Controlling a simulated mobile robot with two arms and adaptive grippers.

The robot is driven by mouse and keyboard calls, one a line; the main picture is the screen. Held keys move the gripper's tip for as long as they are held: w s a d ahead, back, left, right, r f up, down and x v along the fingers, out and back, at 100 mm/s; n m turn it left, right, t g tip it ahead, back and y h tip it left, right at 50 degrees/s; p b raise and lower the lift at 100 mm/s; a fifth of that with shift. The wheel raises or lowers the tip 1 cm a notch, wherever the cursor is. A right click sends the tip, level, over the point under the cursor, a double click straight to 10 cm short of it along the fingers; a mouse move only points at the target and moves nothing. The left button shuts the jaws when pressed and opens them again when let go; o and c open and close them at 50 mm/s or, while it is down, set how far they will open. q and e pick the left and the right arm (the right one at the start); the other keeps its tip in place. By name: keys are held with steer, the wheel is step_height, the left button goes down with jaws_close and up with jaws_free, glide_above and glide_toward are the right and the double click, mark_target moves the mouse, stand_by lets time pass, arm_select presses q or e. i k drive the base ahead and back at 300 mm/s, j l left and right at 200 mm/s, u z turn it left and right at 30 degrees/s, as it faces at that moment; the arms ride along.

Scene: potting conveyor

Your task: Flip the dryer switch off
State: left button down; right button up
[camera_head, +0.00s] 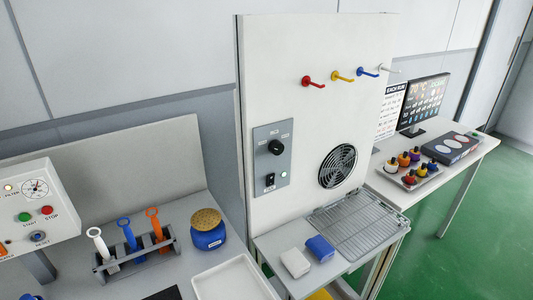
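The dryer panel (290,150) is a grey plate on the tall white upright board. It carries a black rotary knob (276,147) with small labels around it. Below the knob is a small black rocker switch (270,181). A small green light (284,174) shows to the right of the switch. The switch's exact tilt is too small to tell. A round black fan grille (338,166) sits in the board to the right of the panel. Neither of my grippers is in view, and nothing covers the panel.
A wire rack (360,222), white block (295,262) and blue block (320,248) lie before the board. Coloured hooks (313,82) stick out above. At left are a tool rack (135,262), blue pot (208,238), white tray (235,280) and control box (35,208).

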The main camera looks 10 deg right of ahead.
mark_target(271, 178)
steer(key=k+j+z, duration=0.15)
steer(key=z, duration=0.2)
steer(key=k+j+z, duration=0.15)
steer(key=z, duration=0.25)
steer(key=k+z, duration=0.35)
steer(key=i, duration=0.1)
